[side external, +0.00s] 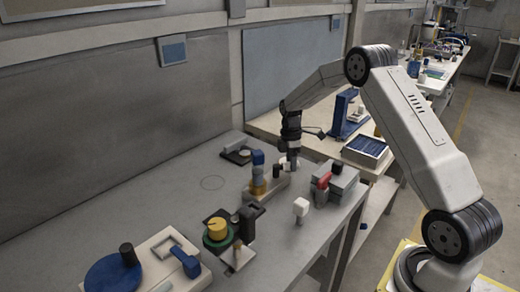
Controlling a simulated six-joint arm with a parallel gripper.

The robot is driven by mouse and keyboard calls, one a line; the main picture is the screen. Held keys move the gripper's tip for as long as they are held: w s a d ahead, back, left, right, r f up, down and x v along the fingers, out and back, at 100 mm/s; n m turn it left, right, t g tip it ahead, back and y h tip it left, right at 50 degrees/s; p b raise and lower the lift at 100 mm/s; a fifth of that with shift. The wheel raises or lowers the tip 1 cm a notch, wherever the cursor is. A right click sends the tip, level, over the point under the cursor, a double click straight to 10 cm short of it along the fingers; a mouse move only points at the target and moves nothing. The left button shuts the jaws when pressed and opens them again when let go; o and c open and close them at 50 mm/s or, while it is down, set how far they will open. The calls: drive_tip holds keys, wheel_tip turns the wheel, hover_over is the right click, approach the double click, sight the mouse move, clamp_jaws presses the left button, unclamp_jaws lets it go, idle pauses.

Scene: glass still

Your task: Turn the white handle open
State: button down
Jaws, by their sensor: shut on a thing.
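My gripper (291,154) points down over the far part of the grey bench, at the right end of a small beige base (265,190). It is shut on a small white handle (287,165), which shows only partly below the fingers. The fingers are small here and hide most of the handle, so its exact angle cannot be told. On the same base, left of the gripper, stand a blue-topped post (258,158) and a yellow-brown part (258,183).
A white block on a stem (301,207) and a grey box with a red lever (323,181) stand close by at the right. A yellow knob (217,228) and a blue disc (113,274) are nearer. The left bench surface (100,215) is clear.

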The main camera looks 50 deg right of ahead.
drive_tip(key=w+n, duration=0.1)
drive_tip(key=n, duration=0.1)
drive_tip(key=w+n+h, duration=0.1)
drive_tip(key=n, duration=0.1)
drive_tip(key=shift+d+n, duration=0.3)
drive_tip(key=shift+d, duration=0.1)
drive_tip(key=shift+w+r+n, duration=0.1)
drive_tip(key=shift+w+n, duration=0.2)
drive_tip(key=shift+n, duration=0.45)
drive_tip(key=shift+w+n, duration=0.3)
drive_tip(key=shift+n, duration=0.45)
drive_tip(key=shift+w, duration=0.1)
drive_tip(key=shift+c, duration=1.4)
unclamp_jaws()
drive_tip(key=shift+r, duration=0.1)
wheel_tip(320, 180, up, 7)
drive_tip(key=w, duration=0.1)
drive_tip(key=shift+w+r, duration=0.2)
